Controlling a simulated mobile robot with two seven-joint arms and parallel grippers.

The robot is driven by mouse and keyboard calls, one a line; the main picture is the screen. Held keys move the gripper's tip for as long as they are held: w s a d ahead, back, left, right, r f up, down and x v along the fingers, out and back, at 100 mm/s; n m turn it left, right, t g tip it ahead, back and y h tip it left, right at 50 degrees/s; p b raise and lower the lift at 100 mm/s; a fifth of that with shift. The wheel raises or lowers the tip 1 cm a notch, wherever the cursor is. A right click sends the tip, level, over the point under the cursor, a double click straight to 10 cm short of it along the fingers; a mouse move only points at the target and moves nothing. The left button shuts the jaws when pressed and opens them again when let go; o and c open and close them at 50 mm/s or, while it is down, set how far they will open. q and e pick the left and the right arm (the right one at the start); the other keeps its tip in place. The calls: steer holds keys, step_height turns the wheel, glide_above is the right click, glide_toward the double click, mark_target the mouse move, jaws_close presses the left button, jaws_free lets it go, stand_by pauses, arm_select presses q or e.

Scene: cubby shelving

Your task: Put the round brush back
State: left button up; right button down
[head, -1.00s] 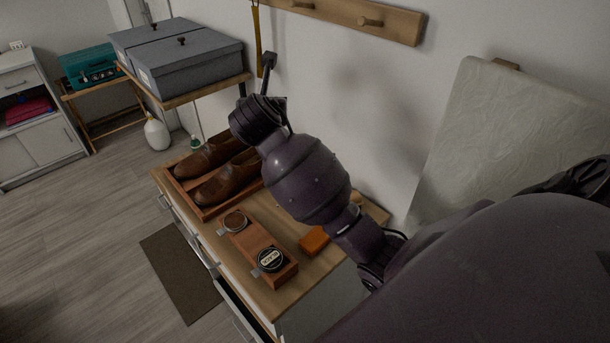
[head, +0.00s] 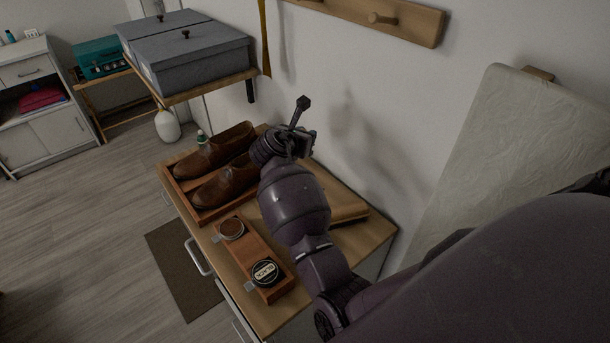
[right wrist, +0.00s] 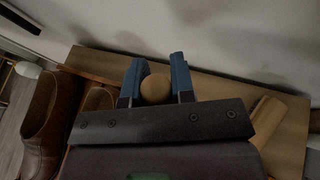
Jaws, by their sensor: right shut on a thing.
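The round brush (right wrist: 156,89) shows in the right wrist view as a tan round top between two blue fingers. My right gripper (right wrist: 155,85) is shut on it, above the wooden cabinet top (right wrist: 215,88). In the head view my right arm reaches over the cabinet top (head: 212,238), and its wrist is beside the shoes near the wall. My left gripper is not in view.
Brown shoes (head: 222,187) stand in a wooden tray (head: 206,217). A wooden holder (head: 252,245) with two round tins lies in front of my arm. A wooden piece (head: 348,214) lies behind the arm. Grey boxes (head: 195,62) sit on a shelf at upper left.

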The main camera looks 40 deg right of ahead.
step_height(320, 180, down, 9)
steer(key=shift+r+b, duration=0.1)
steer(key=shift+b, duration=0.6)
steer(key=shift+f+b, duration=0.45)
steer(key=shift+f, duration=1.6)
steer(key=shift+f, duration=0.15)
steer(key=c, duration=1)
jaws_free()
steer(key=shift+o, duration=0.2)
steer(key=shift+r, duration=0.2)
